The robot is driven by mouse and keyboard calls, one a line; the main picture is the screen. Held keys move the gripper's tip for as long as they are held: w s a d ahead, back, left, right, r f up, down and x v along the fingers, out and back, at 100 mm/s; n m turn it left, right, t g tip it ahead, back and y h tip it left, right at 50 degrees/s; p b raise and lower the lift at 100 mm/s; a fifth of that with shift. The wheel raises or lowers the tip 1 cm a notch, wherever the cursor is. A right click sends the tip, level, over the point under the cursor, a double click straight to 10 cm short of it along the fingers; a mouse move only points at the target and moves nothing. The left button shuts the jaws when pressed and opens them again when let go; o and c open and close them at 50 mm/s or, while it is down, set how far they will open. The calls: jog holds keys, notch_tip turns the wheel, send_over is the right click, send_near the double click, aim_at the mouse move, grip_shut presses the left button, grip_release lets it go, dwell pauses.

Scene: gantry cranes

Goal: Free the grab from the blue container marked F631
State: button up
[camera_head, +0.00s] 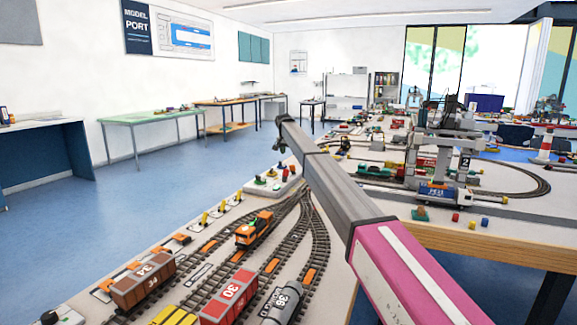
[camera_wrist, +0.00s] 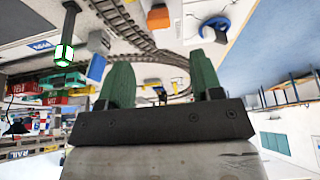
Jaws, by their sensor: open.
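A small blue container (camera_head: 436,191) with white lettering stands under the gantry crane (camera_head: 428,143) with a 2 on it, in the right of the head view. Its lettering is too small to read surely. The grab cannot be made out, so I cannot tell how it meets the container. My gripper (camera_head: 279,146) is at the far end of my arm, left of the crane and well apart from the container. In the wrist view, the two green fingers of my gripper (camera_wrist: 162,80) stand apart with nothing held between them.
Rail tracks (camera_head: 290,236) with an orange locomotive (camera_head: 254,229), a red wagon (camera_head: 229,298) and a brown wagon (camera_head: 143,282) fill the near table. Small coloured pegs stand before the crane. A green-lit post (camera_wrist: 64,53) shows in the wrist view. Blue floor at left is open.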

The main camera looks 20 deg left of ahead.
aim_at(292, 165)
jog(key=x, duration=1)
jog(key=shift+w+f, duration=0.1)
jog(key=shift+f, duration=0.25)
jog(key=shift+d, duration=0.1)
grip_shut()
